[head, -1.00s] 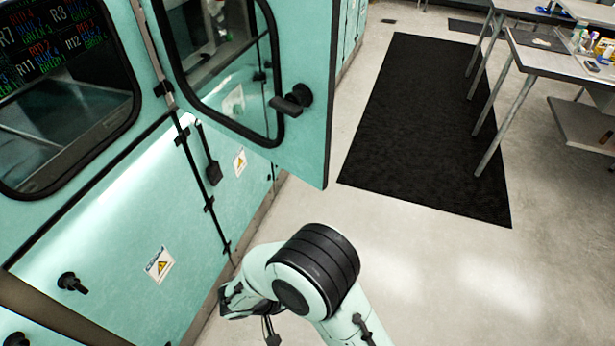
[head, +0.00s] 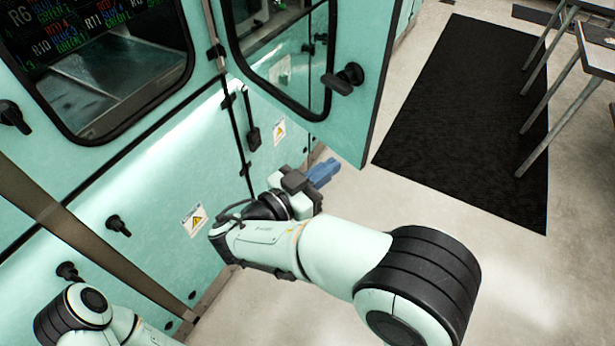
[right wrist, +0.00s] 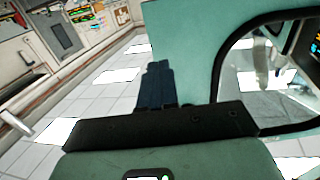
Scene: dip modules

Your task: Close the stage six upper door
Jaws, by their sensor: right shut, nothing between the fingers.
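A teal upper door (head: 352,125) with a dark-framed window and a black handle (head: 343,78) stands open, swung out from the cabinet. No stage number can be read on it. My right gripper (head: 327,168) is shut and empty, with blue fingers, just below the door's lower edge in the head view. In the right wrist view the shut fingers (right wrist: 158,68) stand beside the teal door (right wrist: 190,35), whose window is on the right. I cannot tell whether they touch it. My left arm shows at the lower left; its gripper is out of view.
A closed door with a screen behind its window (head: 110,70) is at the left. Lower teal panels (head: 160,165) with black knobs run below. A black floor mat (head: 470,120) and metal-legged tables (head: 565,115) are at the right. The floor between is clear.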

